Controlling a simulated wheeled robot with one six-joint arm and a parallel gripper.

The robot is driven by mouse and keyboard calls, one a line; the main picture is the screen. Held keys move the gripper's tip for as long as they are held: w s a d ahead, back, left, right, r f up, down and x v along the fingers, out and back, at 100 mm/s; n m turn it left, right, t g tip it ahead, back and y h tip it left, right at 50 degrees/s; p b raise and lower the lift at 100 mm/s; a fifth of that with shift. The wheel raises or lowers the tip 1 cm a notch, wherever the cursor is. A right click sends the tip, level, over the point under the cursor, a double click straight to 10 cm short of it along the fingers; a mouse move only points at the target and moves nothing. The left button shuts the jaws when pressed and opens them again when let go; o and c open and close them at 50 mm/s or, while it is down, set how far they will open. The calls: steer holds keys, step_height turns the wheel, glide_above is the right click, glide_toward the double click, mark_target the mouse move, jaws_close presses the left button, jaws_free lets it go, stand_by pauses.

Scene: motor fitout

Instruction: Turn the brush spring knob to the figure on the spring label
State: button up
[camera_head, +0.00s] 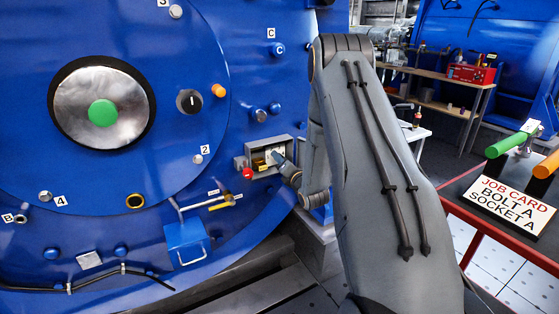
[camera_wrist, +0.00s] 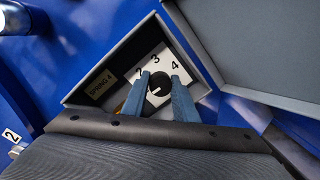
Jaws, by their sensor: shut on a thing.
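The brush spring knob (camera_wrist: 160,82) is a round black knob with a white mark, on a white dial plate (camera_wrist: 153,58) with figures 2, 3 and 4. The white mark shows at the knob's lower left; I cannot tell exactly which figure the knob is set to. The spring label (camera_wrist: 101,84) reads "SPRING 4" and sits left of the dial inside the grey box (camera_wrist: 85,72). My gripper (camera_wrist: 161,84) has its two blue fingers on either side of the knob, shut on it. In the head view my gripper (camera_head: 279,160) reaches into the box (camera_head: 262,143) from the right.
The box's open grey lid (camera_wrist: 265,45) stands at the right in the wrist view. A red knob (camera_head: 247,174) is at the box's lower left. A yellow-handled tool (camera_head: 220,204) and a blue holder (camera_head: 186,243) are left and below. A job card (camera_head: 508,207) stands on the red bench.

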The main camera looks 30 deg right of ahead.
steer(key=m+p, duration=0.1)
steer(key=m, duration=0.3)
steer(key=shift+s+d+m+g, duration=0.1)
steer(key=shift+d+m+g, duration=0.05)
steer(key=shift+m+g, duration=0.2)
steer(key=m+p, duration=0.1)
steer(key=m, duration=0.3)
steer(key=shift+f+y+p, duration=0.15)
steer(key=shift+y+p, duration=0.15)
steer(key=m, duration=0.2)
steer(key=m+p, duration=0.1)
steer(key=m, duration=0.1)
steer(key=shift+m+g+y, duration=0.25)
steer(key=shift+y, duration=0.05)
steer(key=m+p, duration=0.1)
steer(key=m, duration=0.3)
steer(key=shift+s+f+y, duration=0.1)
steer(key=shift+y, duration=0.2)
steer(key=m+p, duration=0.1)
steer(key=m, duration=0.3)
steer(key=shift+y, duration=0.3)
steer(key=m, duration=0.4)
steer(key=shift+y, duration=0.3)
steer(key=m, duration=0.4)
steer(key=shift+a+m+y+p, duration=0.2)
steer(key=shift+m+y+p, duration=0.1)
steer(key=shift+p, duration=0.1)
steer(key=shift+m+t, duration=0.4)
steer(key=shift+m, duration=1.2)
